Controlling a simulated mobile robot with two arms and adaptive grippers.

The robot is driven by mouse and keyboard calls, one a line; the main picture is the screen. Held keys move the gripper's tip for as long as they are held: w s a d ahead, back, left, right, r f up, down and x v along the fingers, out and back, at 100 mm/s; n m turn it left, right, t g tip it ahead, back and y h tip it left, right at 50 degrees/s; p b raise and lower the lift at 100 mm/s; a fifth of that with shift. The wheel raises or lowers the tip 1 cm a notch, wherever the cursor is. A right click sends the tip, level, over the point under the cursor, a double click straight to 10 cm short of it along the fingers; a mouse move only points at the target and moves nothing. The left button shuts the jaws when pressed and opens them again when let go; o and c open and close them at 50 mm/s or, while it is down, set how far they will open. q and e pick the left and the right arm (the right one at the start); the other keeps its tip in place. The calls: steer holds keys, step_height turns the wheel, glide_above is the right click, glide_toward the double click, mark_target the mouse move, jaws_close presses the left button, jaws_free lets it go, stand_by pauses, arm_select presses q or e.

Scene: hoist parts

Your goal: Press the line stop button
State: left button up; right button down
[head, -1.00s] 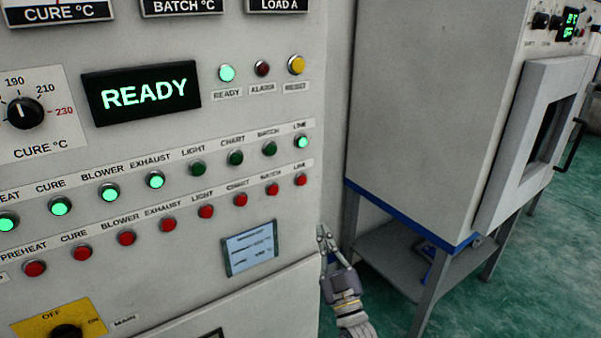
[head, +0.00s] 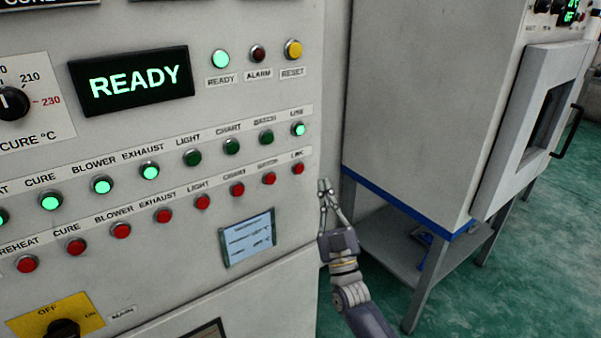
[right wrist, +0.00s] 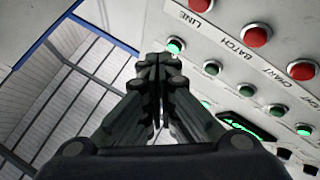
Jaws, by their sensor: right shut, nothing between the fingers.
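The line stop button is the red button (head: 298,168) at the right end of the lower row, under a LINE label. In the right wrist view the red line button (right wrist: 218,3) is cut by the top edge. My right gripper (head: 325,186) is shut and empty, pointing up beside the panel's right edge, a little right of and below the red line button, apart from it in the picture. Its closed fingers (right wrist: 160,68) fill the middle of the right wrist view. The green line button (head: 298,129) above is lit. My left gripper is not in view.
The red batch button (head: 269,178) sits close left of the line one. A small display plate (head: 247,238) is below. A grey oven cabinet (head: 430,110) on a blue-edged stand is to the right, past a gap.

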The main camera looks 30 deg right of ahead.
mark_target(299, 168)
steer(key=w+b, duration=0.3)
steer(key=w, duration=0.4)
steer(key=shift+a, duration=0.25)
steer(key=shift+s, duration=0.1)
steer(key=shift+w, duration=0.2)
stand_by(0.9)
steer(key=shift+w+b, duration=0.25)
steer(key=shift+b, duration=0.05)
steer(key=shift+w+a+b, duration=0.1)
steer(key=shift+w+b, duration=0.25)
steer(key=shift+w, duration=0.1)
stand_by(0.6)
steer(key=shift+s, duration=0.2)
steer(key=shift+s+p, duration=0.55)
steer(key=shift+s, duration=0.15)
